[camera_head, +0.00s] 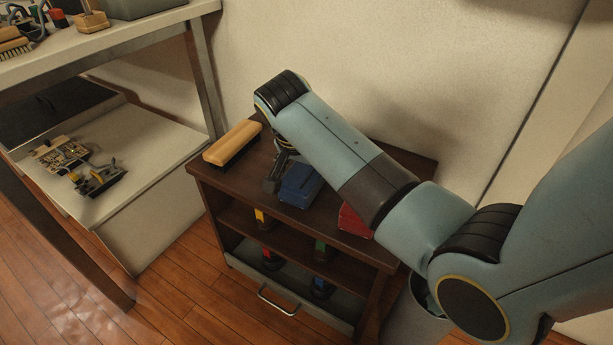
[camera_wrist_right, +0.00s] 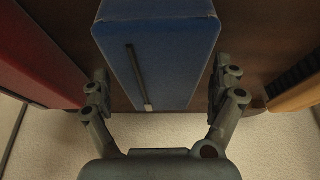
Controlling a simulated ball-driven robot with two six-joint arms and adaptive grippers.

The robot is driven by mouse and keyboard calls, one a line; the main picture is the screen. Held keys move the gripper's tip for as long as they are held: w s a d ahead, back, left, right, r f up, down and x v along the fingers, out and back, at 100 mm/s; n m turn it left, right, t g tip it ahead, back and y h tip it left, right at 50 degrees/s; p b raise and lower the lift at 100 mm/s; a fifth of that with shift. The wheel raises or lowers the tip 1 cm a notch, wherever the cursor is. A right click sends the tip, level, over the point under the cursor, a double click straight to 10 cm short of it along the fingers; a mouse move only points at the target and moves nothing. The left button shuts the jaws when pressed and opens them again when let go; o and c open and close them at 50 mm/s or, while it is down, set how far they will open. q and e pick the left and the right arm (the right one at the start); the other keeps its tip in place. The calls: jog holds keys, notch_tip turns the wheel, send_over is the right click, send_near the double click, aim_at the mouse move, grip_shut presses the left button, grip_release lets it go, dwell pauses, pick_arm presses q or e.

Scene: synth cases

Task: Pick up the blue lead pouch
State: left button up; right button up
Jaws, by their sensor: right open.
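The blue lead pouch (camera_head: 298,186) is on the top of the dark wooden shelf unit, partly covered by my right arm in the head view. In the right wrist view the pouch (camera_wrist_right: 158,50) is a blue block with a dark zip-like strip down its face. My right gripper (camera_head: 280,177) is at the pouch, mostly hidden under the arm. In the right wrist view my right gripper (camera_wrist_right: 160,88) is open, with one finger on each side of the pouch. Whether the fingers touch it is unclear. My left gripper is not in view.
A wooden brush (camera_head: 232,144) lies left of the pouch on the shelf unit (camera_head: 215,180). A red item (camera_head: 353,221) is to the right, partly behind my arm. A wall stands behind. A bench (camera_head: 150,45) with tools is at the left.

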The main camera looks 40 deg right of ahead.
jog(key=shift+f, duration=0.25)
dwell(0.4)
jog(key=c, duration=1.3)
